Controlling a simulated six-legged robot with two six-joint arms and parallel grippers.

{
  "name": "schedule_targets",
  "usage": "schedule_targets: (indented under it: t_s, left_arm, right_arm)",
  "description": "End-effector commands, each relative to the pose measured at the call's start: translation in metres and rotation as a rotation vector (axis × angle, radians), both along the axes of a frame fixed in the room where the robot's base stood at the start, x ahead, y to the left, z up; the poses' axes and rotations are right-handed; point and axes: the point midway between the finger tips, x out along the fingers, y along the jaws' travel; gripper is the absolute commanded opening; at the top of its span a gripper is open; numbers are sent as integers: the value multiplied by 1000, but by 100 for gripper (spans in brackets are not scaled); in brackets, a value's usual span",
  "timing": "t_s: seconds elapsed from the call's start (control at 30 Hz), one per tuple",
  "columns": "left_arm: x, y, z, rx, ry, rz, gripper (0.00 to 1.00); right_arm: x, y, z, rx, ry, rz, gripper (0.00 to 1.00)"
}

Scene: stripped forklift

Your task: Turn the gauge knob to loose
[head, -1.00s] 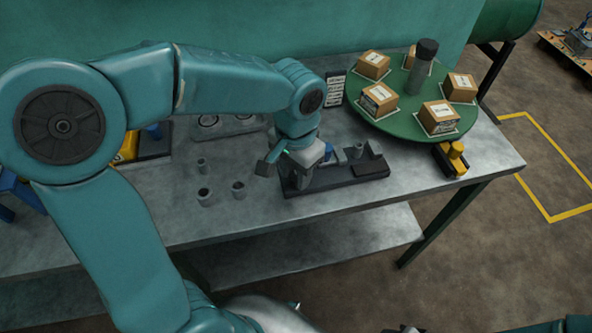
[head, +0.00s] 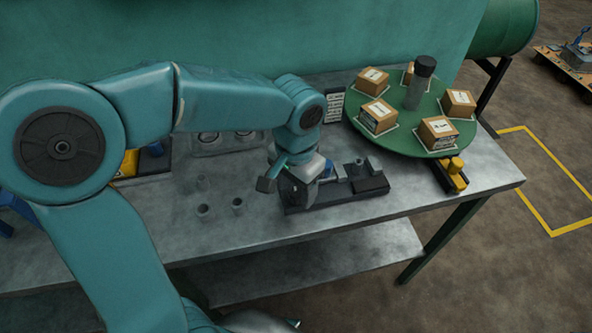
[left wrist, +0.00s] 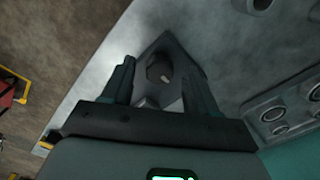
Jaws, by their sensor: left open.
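A dark fixture with a long base (head: 350,193) lies near the front edge of the metal bench, with small blocks and a blue part on it. In the left wrist view a dark, pointed block (left wrist: 172,48) carries a short round knob (left wrist: 158,70) with a pale face. My left gripper (head: 293,188) is over the left end of the fixture and hides part of it. In the left wrist view its open fingers (left wrist: 160,77) stand on either side of the knob, with a gap showing. I cannot read any marking on the knob. My right gripper is not in view.
A green turntable (head: 400,138) with several boxes and a dark-capped cylinder stands at the bench's right. A yellow and black part (head: 452,175) lies in front of it. Several small grey cups (head: 203,211) stand left of my gripper. Bare bench (head: 240,225) lies in front.

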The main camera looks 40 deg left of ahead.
Motion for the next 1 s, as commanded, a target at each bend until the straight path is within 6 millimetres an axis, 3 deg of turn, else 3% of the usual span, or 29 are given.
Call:
schedule_targets:
  t_s: [0.17, 0.4, 0.6, 0.8, 1.0]
  left_arm:
    - [1, 0, 33, -2, -8, 1, 59]
    - [1, 0, 98, -2, -9, 0, 59]
    - [1, 0, 140, -2, -5, 0, 59]
    - [0, 0, 158, 0, -3, 1, 59]
    - [0, 0, 160, -1, -2, 1, 59]
  right_arm:
    - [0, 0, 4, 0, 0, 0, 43]
    - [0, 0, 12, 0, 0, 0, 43]
    - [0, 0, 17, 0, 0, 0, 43]
    - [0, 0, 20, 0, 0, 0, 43]
    - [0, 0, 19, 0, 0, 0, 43]
